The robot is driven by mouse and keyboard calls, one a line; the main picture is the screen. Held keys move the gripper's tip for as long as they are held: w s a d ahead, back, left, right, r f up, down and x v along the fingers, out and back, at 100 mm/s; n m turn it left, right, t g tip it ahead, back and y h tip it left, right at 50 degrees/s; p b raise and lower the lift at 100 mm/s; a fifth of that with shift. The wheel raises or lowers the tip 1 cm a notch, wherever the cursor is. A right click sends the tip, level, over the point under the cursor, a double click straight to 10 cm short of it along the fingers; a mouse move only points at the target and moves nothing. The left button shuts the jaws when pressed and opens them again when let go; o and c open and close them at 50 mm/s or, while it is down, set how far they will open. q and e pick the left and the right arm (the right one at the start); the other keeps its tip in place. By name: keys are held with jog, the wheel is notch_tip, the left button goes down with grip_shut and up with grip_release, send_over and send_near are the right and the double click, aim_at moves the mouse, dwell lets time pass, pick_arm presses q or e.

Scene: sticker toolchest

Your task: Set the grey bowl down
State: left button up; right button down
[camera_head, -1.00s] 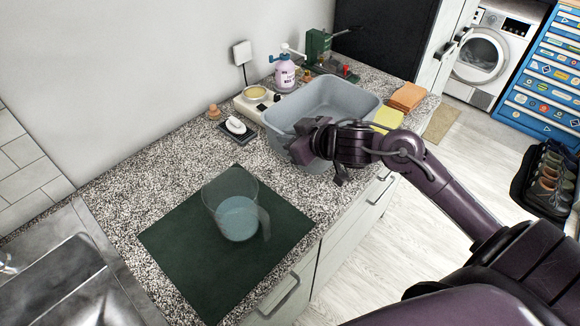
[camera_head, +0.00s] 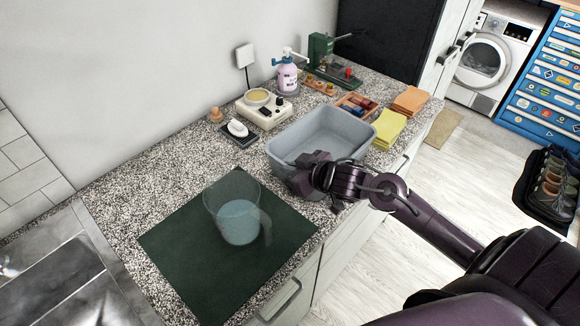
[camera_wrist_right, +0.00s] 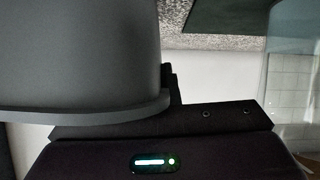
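The grey bowl (camera_head: 318,134) is a deep rectangular basin over the right part of the counter. My right gripper (camera_head: 308,172) is at its near wall and looks shut on the rim; the bowl hides the fingertips. In the right wrist view the bowl's wall and rim (camera_wrist_right: 85,112) fill the upper left, close against the dark gripper. The bowl looks about level. I cannot tell whether its base touches the counter. My left gripper is not in view.
A clear jug (camera_head: 238,215) with bluish liquid stands on a dark green mat (camera_head: 185,250), left of the bowl.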

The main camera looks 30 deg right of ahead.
jog(key=c, duration=1.7)
grip_release()
jog(key=shift+f, duration=0.15)
jog(key=shift+r, duration=0.3)
jog(key=shift+s+d, duration=0.1)
jog(key=shift+s, duration=0.15)
jog(key=v, duration=1.1)
jog(key=shift+s+r, duration=0.15)
jog(key=shift+r, duration=0.05)
